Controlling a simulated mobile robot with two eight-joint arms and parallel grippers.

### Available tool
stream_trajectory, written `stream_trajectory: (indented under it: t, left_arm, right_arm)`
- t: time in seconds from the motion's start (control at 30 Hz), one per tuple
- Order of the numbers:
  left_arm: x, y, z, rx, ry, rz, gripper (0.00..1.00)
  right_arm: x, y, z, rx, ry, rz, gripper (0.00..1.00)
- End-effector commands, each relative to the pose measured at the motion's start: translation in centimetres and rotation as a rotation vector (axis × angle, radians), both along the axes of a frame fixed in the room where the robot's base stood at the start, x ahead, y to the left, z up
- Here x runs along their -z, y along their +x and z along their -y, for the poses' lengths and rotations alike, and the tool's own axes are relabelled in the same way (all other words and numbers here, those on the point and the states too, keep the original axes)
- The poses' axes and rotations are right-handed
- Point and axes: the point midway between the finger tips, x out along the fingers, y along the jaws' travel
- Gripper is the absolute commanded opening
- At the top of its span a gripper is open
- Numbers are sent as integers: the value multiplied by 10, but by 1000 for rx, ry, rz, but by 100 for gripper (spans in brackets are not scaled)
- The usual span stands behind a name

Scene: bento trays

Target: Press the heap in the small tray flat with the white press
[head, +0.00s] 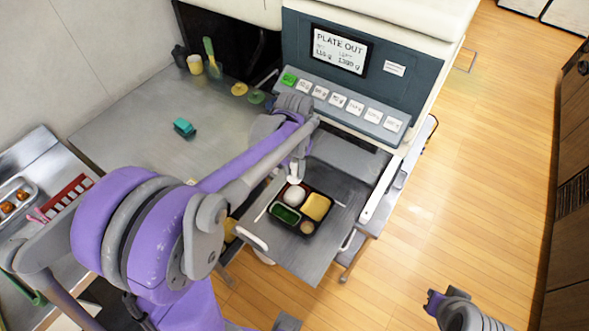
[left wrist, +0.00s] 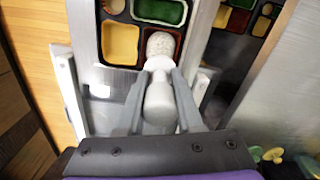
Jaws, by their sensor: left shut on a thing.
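The small tray (head: 273,223) is black and sits on a grey metal shelf below the machine. It holds a white rounded heap (head: 294,195), a yellow compartment, a green one and a small brown one. In the left wrist view the heap (left wrist: 160,45) looks grainy and domed. My left gripper (head: 296,165) is shut on the white press (left wrist: 159,100), its two grey fingers on either side. The press points at the heap; I cannot tell whether they touch. My right gripper (head: 435,300) is at the lower right, away from the tray, its jaws unclear.
The machine (head: 390,75) with a "PLATE OUT" screen and a row of buttons stands behind the tray. A teal block (head: 184,127) lies on the grey counter (head: 130,130). A red rack (head: 68,195) is at the far left. Wooden floor is open at the right.

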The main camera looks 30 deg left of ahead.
Motion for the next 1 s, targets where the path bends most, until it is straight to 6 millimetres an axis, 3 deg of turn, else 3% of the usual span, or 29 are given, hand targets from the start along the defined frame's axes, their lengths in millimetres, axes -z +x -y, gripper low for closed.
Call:
stream_trajectory:
  t: [0.47,1.0]
  left_arm:
    - [5,0,0,0,0,-1,0]
    - [47,0,0,0,0,0,0]
  right_arm:
    - [5,-2,0,0,0,-3,0]
    - [40,-11,0,0,0,-21,0]
